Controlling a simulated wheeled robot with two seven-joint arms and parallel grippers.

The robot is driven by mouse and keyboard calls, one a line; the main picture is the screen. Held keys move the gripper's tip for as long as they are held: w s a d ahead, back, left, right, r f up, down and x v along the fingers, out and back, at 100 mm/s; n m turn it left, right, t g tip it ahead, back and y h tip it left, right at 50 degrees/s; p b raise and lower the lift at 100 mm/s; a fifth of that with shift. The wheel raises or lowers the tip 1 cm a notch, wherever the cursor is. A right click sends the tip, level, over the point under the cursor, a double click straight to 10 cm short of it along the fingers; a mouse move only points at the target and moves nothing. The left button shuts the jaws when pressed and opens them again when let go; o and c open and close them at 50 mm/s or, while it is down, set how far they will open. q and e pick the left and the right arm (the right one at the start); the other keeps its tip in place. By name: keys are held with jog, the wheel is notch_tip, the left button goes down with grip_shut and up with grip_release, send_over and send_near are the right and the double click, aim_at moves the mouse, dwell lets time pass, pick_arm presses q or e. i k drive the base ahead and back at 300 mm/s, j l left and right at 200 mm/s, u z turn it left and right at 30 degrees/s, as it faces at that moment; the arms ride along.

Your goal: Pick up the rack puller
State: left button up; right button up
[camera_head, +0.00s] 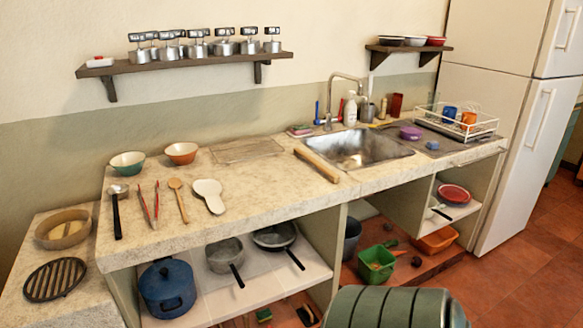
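I cannot tell for certain which thing is the rack puller. A long, light wooden bar (316,165) lies at an angle on the stone counter (262,205), beside the left edge of the sink, and may be it. To its left on the counter lie a pale paddle-shaped piece (208,195), a wooden spoon (178,199), red-handled tongs (148,205) and a dark-handled ladle (117,210). Neither of my grippers is in view.
A metal sink (358,150) with a tall faucet (346,78) is set in the counter. Two bowls (181,153) stand at the back left. Pots (167,288) and pans sit below. A dark green ribbed shape (395,310), unidentified, fills the bottom edge. The middle counter is clear.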

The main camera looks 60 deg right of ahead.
aim_at(334, 179)
jog(key=z, duration=2.2)
jog(key=i+l+z, duration=0.1)
jog(key=i+z, duration=0.25)
jog(key=i, duration=0.25)
jog(key=i+z, duration=0.35)
jog(key=i, duration=0.25)
